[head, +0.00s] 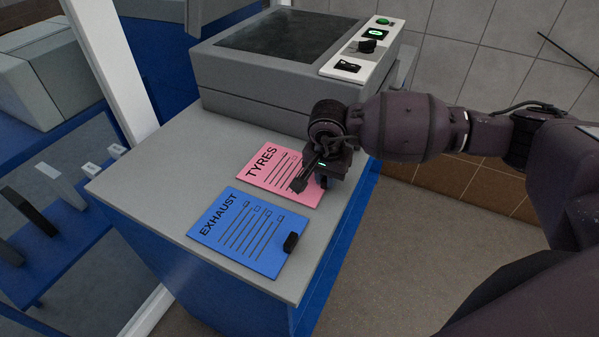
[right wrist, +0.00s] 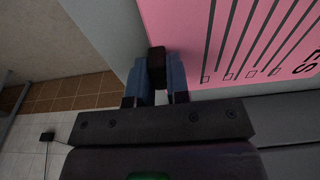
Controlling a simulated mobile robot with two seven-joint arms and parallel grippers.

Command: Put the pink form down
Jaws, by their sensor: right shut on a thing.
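The pink form (head: 268,172), headed TYRES, lies flat on or just above the grey cabinet top, partly covered by my right gripper. My right gripper (head: 305,179) reaches in from the right over the form's right edge. In the right wrist view, the pink form (right wrist: 228,40) fills the top right, and my right gripper (right wrist: 160,82) is shut on the small dark tab (right wrist: 157,66) at the form's edge. I cannot tell for sure whether the form touches the surface. My left gripper is not in view.
A blue form (head: 238,232) headed EXHAUST, with a black tab, lies just in front of the pink one. A grey machine (head: 255,98) with a control panel stands behind. The cabinet top (head: 150,165) is bare on its left side.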

